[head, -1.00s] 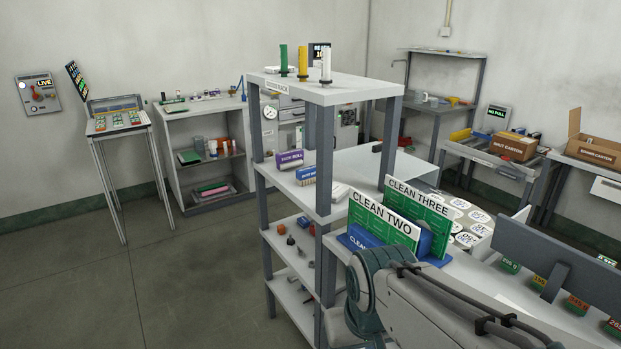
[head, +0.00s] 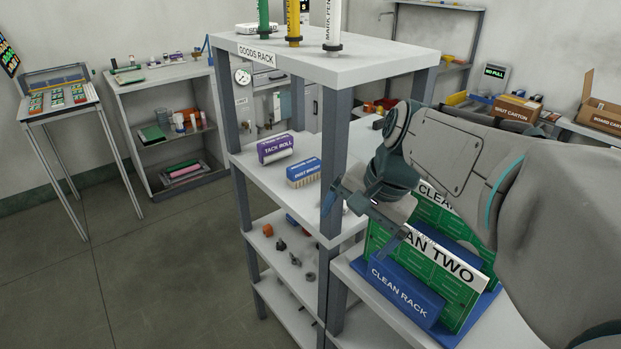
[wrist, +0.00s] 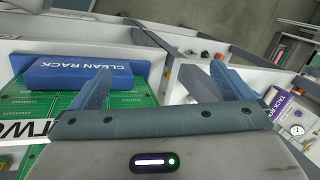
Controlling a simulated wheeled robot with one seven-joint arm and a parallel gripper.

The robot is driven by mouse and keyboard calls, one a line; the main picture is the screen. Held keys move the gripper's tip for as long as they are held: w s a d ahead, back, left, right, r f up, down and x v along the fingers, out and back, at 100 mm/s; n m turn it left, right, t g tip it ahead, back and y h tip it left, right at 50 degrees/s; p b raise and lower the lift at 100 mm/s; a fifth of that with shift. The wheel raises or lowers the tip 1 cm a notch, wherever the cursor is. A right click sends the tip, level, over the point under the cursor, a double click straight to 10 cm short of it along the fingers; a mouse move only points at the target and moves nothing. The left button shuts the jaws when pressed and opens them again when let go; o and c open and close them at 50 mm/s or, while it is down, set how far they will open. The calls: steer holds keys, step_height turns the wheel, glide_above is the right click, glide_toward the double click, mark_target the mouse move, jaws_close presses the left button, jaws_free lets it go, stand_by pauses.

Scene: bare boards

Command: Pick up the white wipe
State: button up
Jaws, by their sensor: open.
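I cannot clearly make out the white wipe now. A pale flat item lay beside the dust brush on the rack's middle shelf in the earlier head view; my gripper and the rack post now cover most of that spot. My gripper (head: 366,214) is open, with nothing seen between its fingers. It is beside the front right post of the goods rack (head: 334,160), close to the clean rack. In the wrist view my gripper (wrist: 160,70) has its two fingers spread wide, with the clean rack at left and the rack shelves at right.
The tack roll (head: 276,148) and blue dust brush (head: 304,172) stand on the middle shelf. The blue clean rack (head: 403,290) holds upright green boards just below my gripper. Upright marker pens (head: 333,25) stand on the rack top. Open floor (head: 165,265) lies left.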

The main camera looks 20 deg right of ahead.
steer(key=w+d+r+m+t+y+b, duration=0.1)
steer(key=w+d+r+m+b, duration=0.15)
steer(key=d+m, duration=0.35)
steer(key=w+d+r+m+b, duration=0.1)
steer(key=w+d+r+m, duration=0.15)
steer(key=d+m, duration=0.25)
steer(key=w+d+f+m+g+h+b, duration=0.15)
steer(key=w+d+f+m+b, duration=0.25)
steer(key=w+f+m+b, duration=0.4)
steer(key=w+a, duration=0.2)
steer(key=w+a+n+b, duration=0.1)
steer(key=w+a, duration=0.1)
steer(key=a, duration=0.1)
steer(key=w+a+n, duration=0.1)
steer(key=w+a, duration=0.1)
steer(key=w, duration=0.1)
steer(key=shift+a+f+y, duration=0.25)
steer(key=shift+f, duration=0.05)
steer(key=b+x, duration=0.2)
steer(key=x, duration=0.3)
steer(key=shift+s, duration=0.1)
steer(key=c, duration=0.7)
